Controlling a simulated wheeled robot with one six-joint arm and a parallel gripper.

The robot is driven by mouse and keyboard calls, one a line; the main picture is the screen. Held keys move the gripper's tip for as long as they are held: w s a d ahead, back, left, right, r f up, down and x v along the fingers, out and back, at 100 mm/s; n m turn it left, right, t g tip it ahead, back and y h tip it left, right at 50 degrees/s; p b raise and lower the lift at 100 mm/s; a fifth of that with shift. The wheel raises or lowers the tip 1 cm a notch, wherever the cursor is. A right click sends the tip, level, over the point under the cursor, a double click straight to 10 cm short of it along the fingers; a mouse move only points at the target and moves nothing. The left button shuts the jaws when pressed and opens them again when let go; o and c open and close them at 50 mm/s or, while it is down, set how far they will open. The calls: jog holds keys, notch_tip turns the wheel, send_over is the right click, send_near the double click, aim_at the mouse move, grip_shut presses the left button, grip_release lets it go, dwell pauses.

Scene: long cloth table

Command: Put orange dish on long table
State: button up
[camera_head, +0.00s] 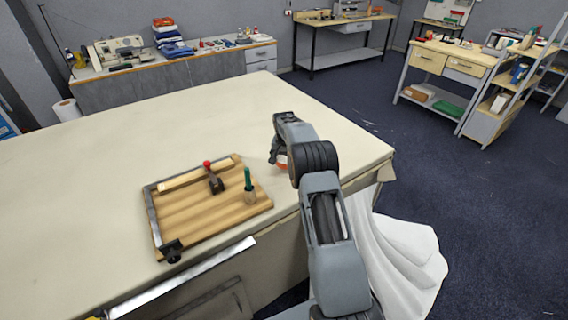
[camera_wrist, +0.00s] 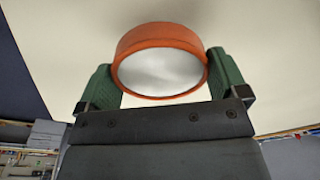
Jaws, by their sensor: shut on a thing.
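The orange dish (camera_wrist: 160,38) is round, with an orange rim and a pale grey-white face. In the wrist view it sits between the two green fingers of my gripper (camera_wrist: 160,85), which is shut on it. The arm hides the rest. I cannot tell whether the dish touches the cloth.
A wooden board (camera_head: 210,205) with a metal edge, a red-knobbed clamp (camera_head: 214,181) and a green-handled tool (camera_head: 248,187) lies left of my gripper. White cloth (camera_head: 400,250) hangs at the table's right end. The table's middle and far part are bare.

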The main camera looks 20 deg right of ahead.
aim_at(284, 164)
jog(key=shift+w+a+f, duration=0.25)
jog(key=shift+f, duration=0.1)
jog(key=shift+f+p, duration=0.4)
jog(key=shift+f, duration=1.15)
jog(key=o, duration=1)
jog(key=shift+f, duration=0.15)
jog(key=shift+c, duration=0.2)
jog(key=r, duration=0.4)
jog(key=s+a+r+b, duration=0.1)
jog(key=r, duration=0.4)
jog(key=r+b, duration=0.1)
jog(key=r, duration=0.3)
jog(key=shift+s+a+r, duration=0.2)
jog(key=shift+s, duration=0.2)
jog(key=s+a+r+n+t, duration=0.1)
jog(key=s+a+r+n, duration=0.2)
jog(key=s, duration=0.4)
jog(key=s+a+r, duration=0.3)
jog(key=s+r, duration=0.2)
jog(key=s, duration=0.2)
jog(key=s+a+r+n+t, duration=0.1)
jog(key=s+a+r+n, duration=0.2)
jog(key=s, duration=0.4)
jog(key=s+a+f+n+t, duration=0.1)
jog(key=s+a+f, duration=0.2)
jog(key=s, duration=1.1)
jog(key=shift+s+f+n+y, duration=0.2)
jog(key=shift+s+n+y, duration=0.1)
jog(key=shift+y, duration=0.1)
